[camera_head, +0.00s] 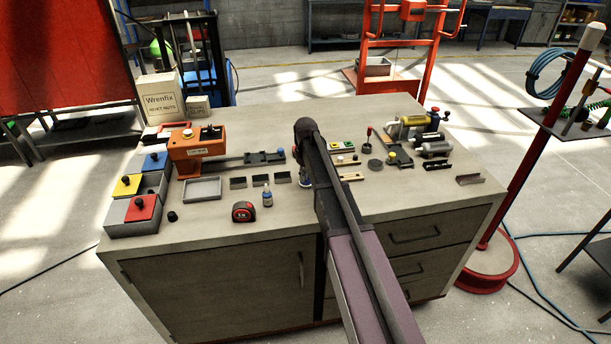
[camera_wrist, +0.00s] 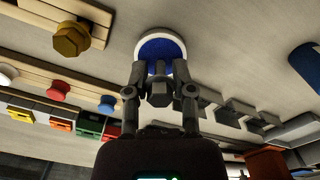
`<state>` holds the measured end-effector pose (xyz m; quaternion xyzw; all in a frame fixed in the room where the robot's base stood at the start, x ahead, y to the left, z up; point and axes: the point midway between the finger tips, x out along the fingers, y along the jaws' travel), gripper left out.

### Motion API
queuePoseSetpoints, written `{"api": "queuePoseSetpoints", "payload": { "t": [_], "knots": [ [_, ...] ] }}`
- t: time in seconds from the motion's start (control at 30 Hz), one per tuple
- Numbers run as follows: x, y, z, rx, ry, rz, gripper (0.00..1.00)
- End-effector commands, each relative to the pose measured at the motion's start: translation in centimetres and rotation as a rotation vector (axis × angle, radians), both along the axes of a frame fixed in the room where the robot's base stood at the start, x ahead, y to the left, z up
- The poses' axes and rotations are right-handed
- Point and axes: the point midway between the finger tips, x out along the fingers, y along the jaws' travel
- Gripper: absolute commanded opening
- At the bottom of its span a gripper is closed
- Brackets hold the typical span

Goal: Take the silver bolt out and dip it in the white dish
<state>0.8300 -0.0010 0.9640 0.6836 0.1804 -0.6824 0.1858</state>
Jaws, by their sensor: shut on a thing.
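My gripper (camera_wrist: 158,74) is shut on the silver bolt (camera_wrist: 159,96); its grey hex head shows between the fingers in the wrist view. The white dish (camera_wrist: 140,42) is round with blue inside, and lies directly beyond the fingertips. The fingers overlap it in the picture. The bolt's lower end is hidden, so I cannot tell whether it touches the blue. In the head view my arm hides the gripper and bolt; only a small blue-and-white bit of the dish (camera_head: 304,184) shows beside the arm.
A wooden block with a gold bolt (camera_wrist: 71,39) lies near the dish, beside a wooden strip with coloured knobs (camera_wrist: 58,89). A small blue bottle (camera_head: 267,196), a tape measure (camera_head: 243,212) and a grey tray (camera_head: 202,189) stand left of my arm. The front right worktop is clear.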

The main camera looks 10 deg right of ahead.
Motion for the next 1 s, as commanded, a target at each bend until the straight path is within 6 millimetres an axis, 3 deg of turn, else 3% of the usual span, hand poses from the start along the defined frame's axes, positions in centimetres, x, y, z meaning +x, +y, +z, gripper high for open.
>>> {"api": "queuePoseSetpoints", "payload": {
  "t": [1.0],
  "knots": [
    [0.00, 0.06, -0.65, 0.000, 0.000, 0.001, 0.00]
  ]
}}
